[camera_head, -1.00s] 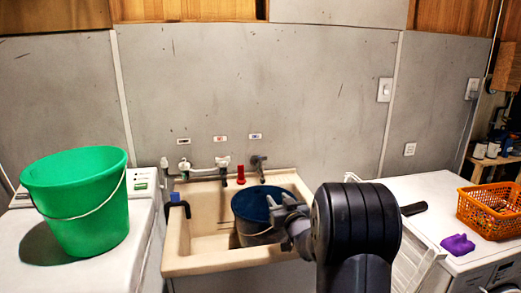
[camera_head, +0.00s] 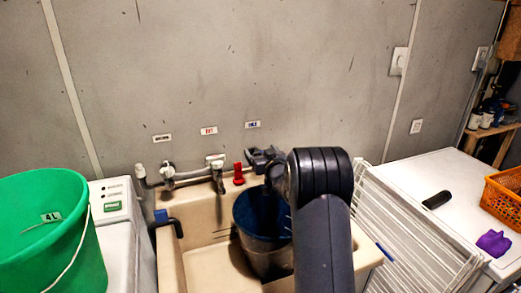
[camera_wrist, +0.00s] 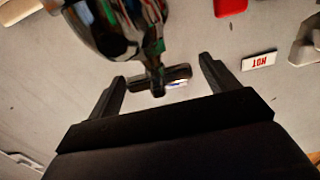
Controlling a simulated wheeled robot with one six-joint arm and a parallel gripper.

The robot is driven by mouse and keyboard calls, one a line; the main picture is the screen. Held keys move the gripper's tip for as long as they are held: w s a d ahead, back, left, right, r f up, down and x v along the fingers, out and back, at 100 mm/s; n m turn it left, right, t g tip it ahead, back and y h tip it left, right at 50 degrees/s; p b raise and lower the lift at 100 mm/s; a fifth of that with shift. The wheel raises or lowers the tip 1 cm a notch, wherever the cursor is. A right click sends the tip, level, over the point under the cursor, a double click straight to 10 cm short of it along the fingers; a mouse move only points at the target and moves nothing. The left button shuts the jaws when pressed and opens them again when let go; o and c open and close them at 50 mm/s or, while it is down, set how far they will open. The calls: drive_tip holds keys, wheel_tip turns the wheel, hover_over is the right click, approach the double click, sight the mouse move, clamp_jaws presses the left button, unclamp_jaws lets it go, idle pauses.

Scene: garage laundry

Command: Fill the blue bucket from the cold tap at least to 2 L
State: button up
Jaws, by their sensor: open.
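The blue bucket (camera_head: 245,213) stands in the beige sink (camera_head: 172,270), under the right-hand tap; its lower part looks grey. My arm covers its right side, and I cannot tell whether it holds water. My gripper (camera_head: 262,158) is at the right-hand tap, below the blue-lettered label (camera_head: 253,125). In the wrist view my open gripper (camera_wrist: 162,72) has the shiny tap's handle (camera_wrist: 158,80) between its fingers, with gaps on both sides. The tap's body (camera_wrist: 115,30) shows above it. In the head view my gripper mostly hides this tap.
The hot tap (camera_head: 216,165) and a red object (camera_head: 239,174) are just left of my gripper. A green bucket (camera_head: 40,235) stands on the left machine. A white rack (camera_head: 420,240) is right of the sink. An orange basket (camera_head: 507,200) and purple cloth (camera_head: 494,243) are farther right.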

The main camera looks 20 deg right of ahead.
drive_tip(key=shift+w, duration=0.55)
drive_tip(key=shift+c, duration=0.3)
drive_tip(key=c, duration=0.9)
